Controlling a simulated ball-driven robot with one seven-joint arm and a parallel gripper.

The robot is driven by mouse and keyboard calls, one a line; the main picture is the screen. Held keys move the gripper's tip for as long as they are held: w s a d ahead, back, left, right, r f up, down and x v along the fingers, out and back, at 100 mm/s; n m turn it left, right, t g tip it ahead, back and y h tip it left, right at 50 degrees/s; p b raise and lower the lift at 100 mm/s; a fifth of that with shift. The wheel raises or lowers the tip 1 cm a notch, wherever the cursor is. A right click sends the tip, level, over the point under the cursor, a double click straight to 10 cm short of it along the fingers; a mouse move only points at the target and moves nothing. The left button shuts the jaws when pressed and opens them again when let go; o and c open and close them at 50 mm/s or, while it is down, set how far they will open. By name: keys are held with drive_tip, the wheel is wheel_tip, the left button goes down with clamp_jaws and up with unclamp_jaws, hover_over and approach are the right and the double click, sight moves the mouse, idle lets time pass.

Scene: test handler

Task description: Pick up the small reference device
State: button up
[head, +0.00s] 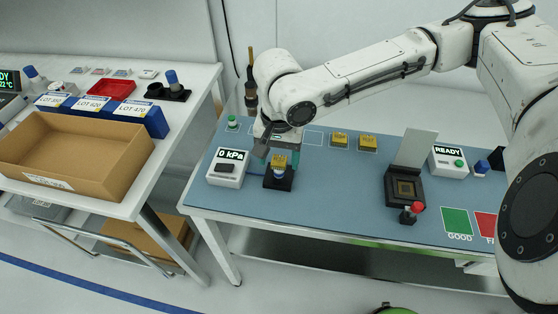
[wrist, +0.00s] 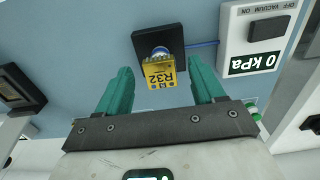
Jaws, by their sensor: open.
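A small yellow device marked R32 (wrist: 158,73) sits on a silver-and-blue support on a black square base (wrist: 172,38). In the head view the yellow device (head: 280,160) is above its black base (head: 279,182), at the left of the blue bench. My gripper (wrist: 160,65) has two teal fingers, spread apart with nothing held. In the wrist view the device appears between the fingertips, with a gap on each side. I cannot tell whether the fingers are level with it. In the head view the gripper is partly hidden beside the device.
The vacuum unit reading 0 kPa (head: 228,168) stands close left of the base, joined by a blue tube. Two other yellow devices (head: 339,139) (head: 367,142) lie further back. An open-lidded socket (head: 405,188) stands to the right. Front-centre bench is clear.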

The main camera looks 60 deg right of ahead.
drive_tip(key=c, duration=1.1)
drive_tip(key=shift+r, duration=0.2)
